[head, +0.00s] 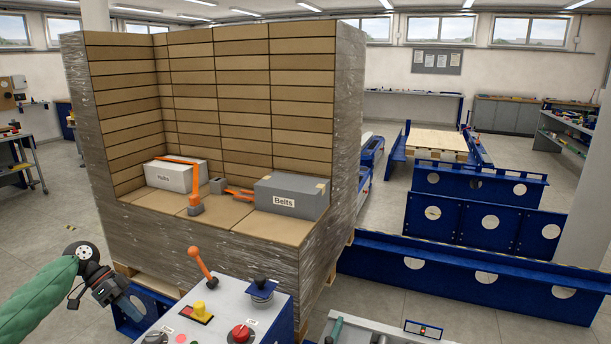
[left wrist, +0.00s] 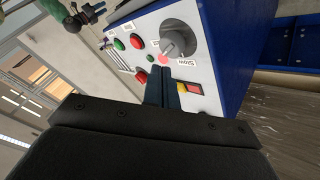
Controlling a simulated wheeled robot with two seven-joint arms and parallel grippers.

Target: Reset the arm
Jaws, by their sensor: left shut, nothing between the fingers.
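My left gripper (head: 134,308) is low at the left in the head view, beside the left edge of the control box (head: 180,328). In the left wrist view its dark fingers (left wrist: 162,90) are together, with nothing between them.
Blue barriers (head: 470,277) stand on the right. Grey floor (head: 385,215) shows between.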

